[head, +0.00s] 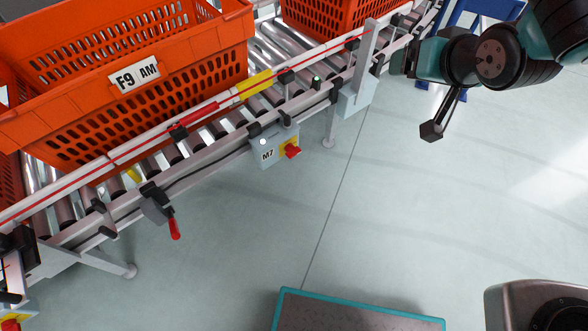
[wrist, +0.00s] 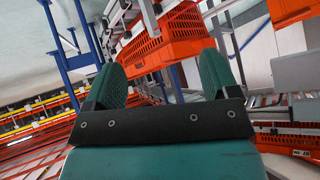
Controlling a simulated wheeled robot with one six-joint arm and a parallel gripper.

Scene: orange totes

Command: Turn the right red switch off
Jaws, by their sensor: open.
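A red rotary switch (head: 291,151) sits on a yellow plate on the grey M7 box (head: 268,153), under the conveyor's near rail. A second red switch (head: 11,324) on a yellow plate is partly cut off at the bottom left corner. My gripper (head: 402,57) is at the upper right of the head view, well above and right of the M7 switch and apart from it. In the wrist view my gripper (wrist: 163,75) shows two teal fingers spread wide with nothing between them. Neither switch can be made out in the wrist view.
The roller conveyor (head: 215,137) runs diagonally, carrying orange totes (head: 150,95). A red-handled lever (head: 173,228) hangs below its rail. Conveyor legs (head: 331,130) stand near the M7 box. Blue framework (head: 480,8) stands at the top right. The floor before the switch is clear.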

